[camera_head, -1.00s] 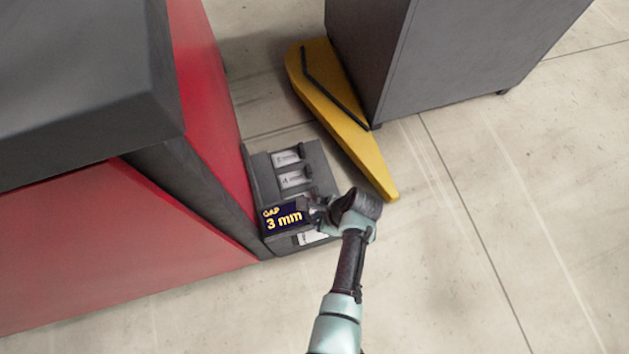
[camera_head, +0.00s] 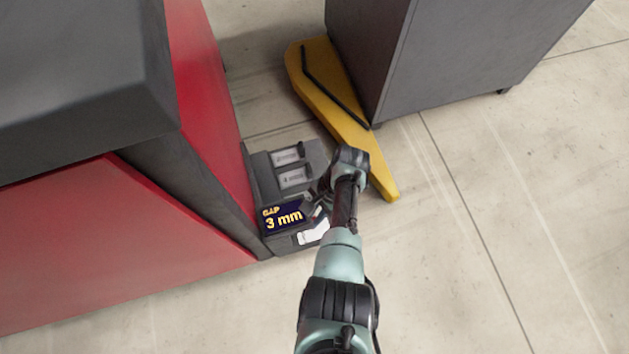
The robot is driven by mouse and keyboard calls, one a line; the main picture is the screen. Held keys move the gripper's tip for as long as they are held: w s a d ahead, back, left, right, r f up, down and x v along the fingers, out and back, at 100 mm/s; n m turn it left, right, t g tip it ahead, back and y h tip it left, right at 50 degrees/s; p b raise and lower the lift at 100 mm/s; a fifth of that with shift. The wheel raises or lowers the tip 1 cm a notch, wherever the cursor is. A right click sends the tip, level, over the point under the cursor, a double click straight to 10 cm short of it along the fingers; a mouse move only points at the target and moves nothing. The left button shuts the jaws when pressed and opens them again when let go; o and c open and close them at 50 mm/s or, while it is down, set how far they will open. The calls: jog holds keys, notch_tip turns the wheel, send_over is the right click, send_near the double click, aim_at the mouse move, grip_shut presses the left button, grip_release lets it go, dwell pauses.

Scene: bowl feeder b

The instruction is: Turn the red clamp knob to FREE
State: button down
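A dark grey panel (camera_head: 266,165) sits low against the red machine, with several pale label plates on its face. A dark display (camera_head: 283,217) on it reads "GAP 3 mm". No red clamp knob can be made out; my arm covers the panel's right part. My gripper is at the panel's right side, hidden behind my wrist, so its fingers and anything between them cannot be seen. A small dark lever-like part (camera_head: 301,149) stands at the panel's upper edge.
The red machine (camera_head: 205,100) with a dark top fills the left. A yellow wedge-shaped piece (camera_head: 330,105) with a black bar lies behind the panel, beside a grey cabinet (camera_head: 450,55). The floor (camera_head: 520,220) to the right is clear.

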jog(key=n, duration=0.2)
jog(key=n+g+h+b, duration=0.1)
jog(key=n, duration=0.1)
jog(key=shift+w+a+n+h, duration=0.1)
jog(key=shift+a+n+h, duration=0.05)
jog(key=shift+n+h, duration=0.15)
dwell(0.5)
jog(key=c, duration=0.8)
grip_release()
jog(key=shift+c, duration=0.2)
jog(key=p+v, duration=0.6)
jog(key=v, duration=0.7)
jog(key=shift+w+f, duration=0.1)
jog(key=shift+w, duration=0.05)
